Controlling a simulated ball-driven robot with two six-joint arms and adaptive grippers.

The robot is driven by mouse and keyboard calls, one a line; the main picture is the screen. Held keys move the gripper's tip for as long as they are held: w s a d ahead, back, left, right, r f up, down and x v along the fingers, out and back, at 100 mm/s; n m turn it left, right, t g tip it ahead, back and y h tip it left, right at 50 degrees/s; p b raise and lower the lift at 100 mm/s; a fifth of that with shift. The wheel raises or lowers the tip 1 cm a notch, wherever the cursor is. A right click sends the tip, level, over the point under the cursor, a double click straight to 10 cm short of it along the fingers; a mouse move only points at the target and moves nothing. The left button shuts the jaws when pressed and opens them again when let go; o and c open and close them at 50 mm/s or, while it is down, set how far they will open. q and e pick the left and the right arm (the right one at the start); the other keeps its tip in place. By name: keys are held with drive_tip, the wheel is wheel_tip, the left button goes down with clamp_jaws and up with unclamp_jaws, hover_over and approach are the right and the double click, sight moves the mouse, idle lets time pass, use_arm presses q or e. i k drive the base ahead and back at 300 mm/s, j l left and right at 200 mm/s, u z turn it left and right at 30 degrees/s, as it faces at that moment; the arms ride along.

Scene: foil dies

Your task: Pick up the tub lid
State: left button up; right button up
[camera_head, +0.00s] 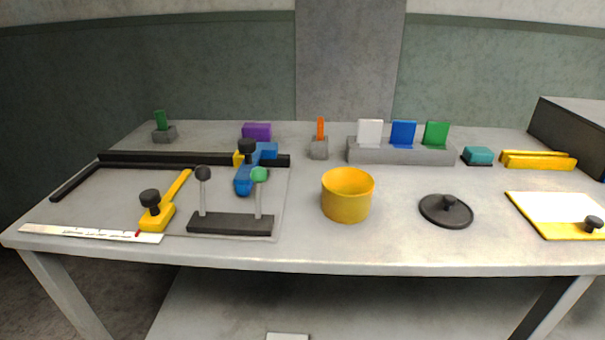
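The tub lid (446,211) is a flat, dark grey disc with a small round knob on top. It lies flat on the table, right of the middle. An open yellow tub (347,196) stands upright to its left, apart from it. Neither of my grippers shows in the head view.
The grey table (400,250) is clear around the lid. A yellow-edged white board (560,212) with a black knob lies to the right. Behind stands a grey rack (400,156) with white, blue and green plates. A black base (230,224) with two ball-topped posts stands left.

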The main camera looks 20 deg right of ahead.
sight(444, 210)
drive_tip(key=z, duration=1.6)
